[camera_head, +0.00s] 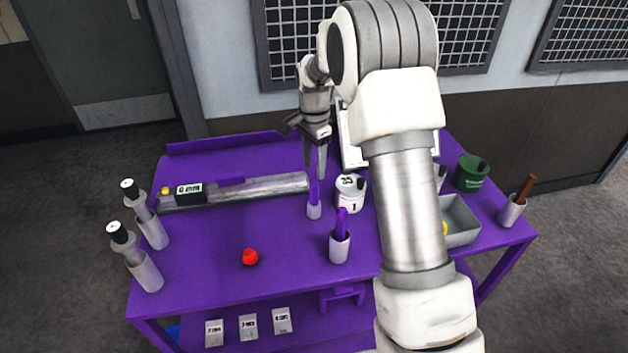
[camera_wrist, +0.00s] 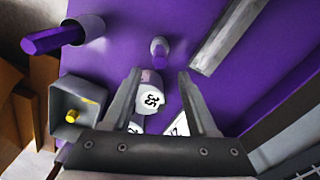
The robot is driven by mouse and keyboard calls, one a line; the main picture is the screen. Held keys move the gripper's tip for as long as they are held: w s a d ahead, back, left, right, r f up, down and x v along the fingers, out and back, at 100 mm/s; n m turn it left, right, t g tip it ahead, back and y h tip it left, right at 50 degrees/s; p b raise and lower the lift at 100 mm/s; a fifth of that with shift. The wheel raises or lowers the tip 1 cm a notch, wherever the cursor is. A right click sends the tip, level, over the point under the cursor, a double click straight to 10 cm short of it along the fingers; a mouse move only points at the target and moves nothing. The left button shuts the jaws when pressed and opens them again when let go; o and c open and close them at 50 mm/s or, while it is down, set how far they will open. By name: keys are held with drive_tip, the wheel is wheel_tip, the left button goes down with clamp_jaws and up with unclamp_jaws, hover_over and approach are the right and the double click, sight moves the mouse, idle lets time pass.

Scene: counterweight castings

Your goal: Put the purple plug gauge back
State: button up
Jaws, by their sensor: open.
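A small grey cylindrical piece with a slim purple upright part (camera_head: 314,192) stands on the purple table; it also shows in the wrist view (camera_wrist: 158,48). Nearer the front edge, a grey cup (camera_head: 339,247) holds a purple bar (camera_head: 342,222); in the wrist view this bar (camera_wrist: 52,40) sticks out of its cup (camera_wrist: 88,28). I cannot tell for sure which of the two is the plug gauge. My gripper (camera_head: 315,174) is open, pointing down just above the small piece; in the wrist view nothing is between its fingers (camera_wrist: 160,75).
A white numbered canister (camera_head: 350,195) stands close to the gripper. A long grey bar (camera_head: 250,187) lies at left. Two grey cups with handled tools (camera_head: 148,275) stand at the left edge. A red knob (camera_head: 250,257), grey bin (camera_head: 462,232) and green pot (camera_head: 472,173) are around.

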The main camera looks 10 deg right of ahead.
drive_tip(key=s+r+n+t, duration=0.3)
drive_tip(key=s+r+n, duration=0.3)
drive_tip(key=s+r, duration=1)
drive_tip(key=s+r+n+t, duration=0.2)
drive_tip(key=s+n, duration=0.5)
drive_tip(key=s, duration=0.9)
drive_tip(key=shift+s+n+t, duration=0.15)
drive_tip(key=shift+n+t, duration=0.15)
